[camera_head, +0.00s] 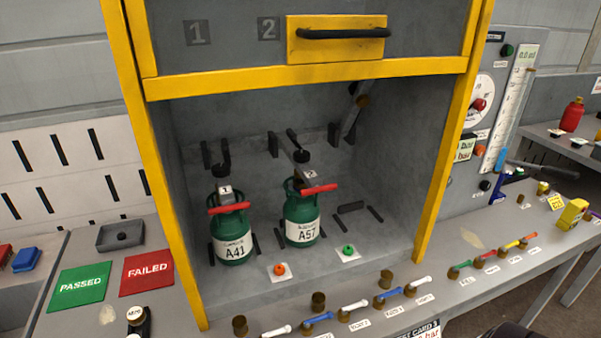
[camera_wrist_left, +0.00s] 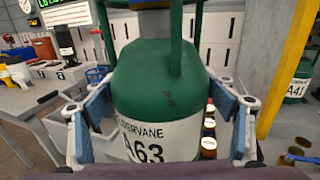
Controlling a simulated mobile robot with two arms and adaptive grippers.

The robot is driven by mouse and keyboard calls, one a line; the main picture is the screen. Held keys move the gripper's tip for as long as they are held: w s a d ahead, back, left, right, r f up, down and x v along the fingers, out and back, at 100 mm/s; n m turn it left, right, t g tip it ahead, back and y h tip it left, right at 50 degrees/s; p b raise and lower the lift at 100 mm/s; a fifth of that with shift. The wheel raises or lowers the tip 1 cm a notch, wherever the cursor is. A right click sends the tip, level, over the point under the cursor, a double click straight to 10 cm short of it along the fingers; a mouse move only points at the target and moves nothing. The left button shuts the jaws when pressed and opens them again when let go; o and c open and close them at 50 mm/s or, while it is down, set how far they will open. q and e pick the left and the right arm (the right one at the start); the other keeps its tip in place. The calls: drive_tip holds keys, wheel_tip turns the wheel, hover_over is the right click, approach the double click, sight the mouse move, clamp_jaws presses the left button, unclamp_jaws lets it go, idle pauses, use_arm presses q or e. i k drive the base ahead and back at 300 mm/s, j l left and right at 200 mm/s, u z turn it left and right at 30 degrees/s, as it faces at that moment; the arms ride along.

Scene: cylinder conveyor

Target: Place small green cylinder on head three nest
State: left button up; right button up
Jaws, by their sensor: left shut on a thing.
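In the left wrist view, a green cylinder (camera_wrist_left: 160,80) with a white label reading A63 fills the middle. My left gripper (camera_wrist_left: 162,125) has its blue-padded fingers on both sides of the cylinder and is shut on it. The cylinder's base and top are out of the picture. In the head view, the third nest (camera_head: 350,207), at the right of the yellow-framed cabinet, is empty, with dark rails and a raised clamp arm (camera_head: 356,108) behind it. Neither gripper shows in the head view.
Green cylinders A41 (camera_head: 232,232) and A57 (camera_head: 301,215) stand in the first and second nests, under red handles. An orange knob (camera_head: 279,269) and a green knob (camera_head: 348,251) are at the cabinet's front. Several brass fittings and hoses line the bench (camera_head: 450,235).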

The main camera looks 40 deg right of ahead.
sight(359, 223)
drive_tip(key=z, duration=1)
drive_tip(key=i+l+z, duration=0.15)
drive_tip(key=z, duration=0.2)
drive_tip(key=i+l+z, duration=0.2)
drive_tip(key=z, duration=0.15)
drive_tip(key=i+l, duration=0.25)
drive_tip(key=i+j, duration=0.15)
drive_tip(key=i, duration=0.3)
